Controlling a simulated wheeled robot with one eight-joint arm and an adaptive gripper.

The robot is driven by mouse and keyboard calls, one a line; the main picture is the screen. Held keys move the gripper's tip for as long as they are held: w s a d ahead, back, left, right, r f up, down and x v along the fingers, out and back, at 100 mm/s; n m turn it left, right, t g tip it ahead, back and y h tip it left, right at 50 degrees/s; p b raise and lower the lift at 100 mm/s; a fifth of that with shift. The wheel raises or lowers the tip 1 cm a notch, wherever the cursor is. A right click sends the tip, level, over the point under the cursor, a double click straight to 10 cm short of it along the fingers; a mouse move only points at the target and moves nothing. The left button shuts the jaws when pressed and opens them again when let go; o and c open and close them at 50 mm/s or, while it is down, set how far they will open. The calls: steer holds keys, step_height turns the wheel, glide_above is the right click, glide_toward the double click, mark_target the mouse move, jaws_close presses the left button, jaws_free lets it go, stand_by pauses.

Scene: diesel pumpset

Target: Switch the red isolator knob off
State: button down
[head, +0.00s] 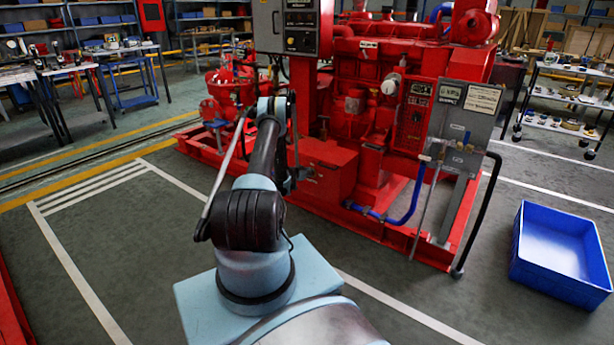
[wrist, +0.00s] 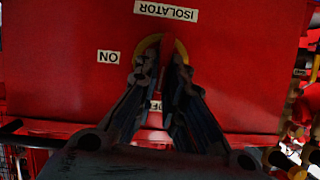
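The red isolator knob (wrist: 167,46) sits on a yellow round plate on a red panel (wrist: 245,70) in the wrist view. Its bar runs roughly up and down in that picture. The ISOLATOR label (wrist: 166,11) reads upside down above it, and the ON label (wrist: 108,57) is to its left. A label below the knob, apparently OFF (wrist: 155,105), is partly hidden by the fingers. My gripper (wrist: 164,66) has its fingertips close together, one on each side of the knob's bar, and looks shut on it. In the head view the knob is hidden.
The red diesel pumpset (head: 390,130) fills the middle of the head view, with a grey control box (head: 286,27) above my arm. A blue crate (head: 562,252) stands on the floor at right. A trolley (head: 565,100) is behind it. The floor at left is clear.

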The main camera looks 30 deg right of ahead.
steer(key=shift+g, duration=0.3)
steer(key=c, duration=1.7)
jaws_free()
steer(key=shift+a, duration=0.1)
steer(key=shift+v, duration=3.65)
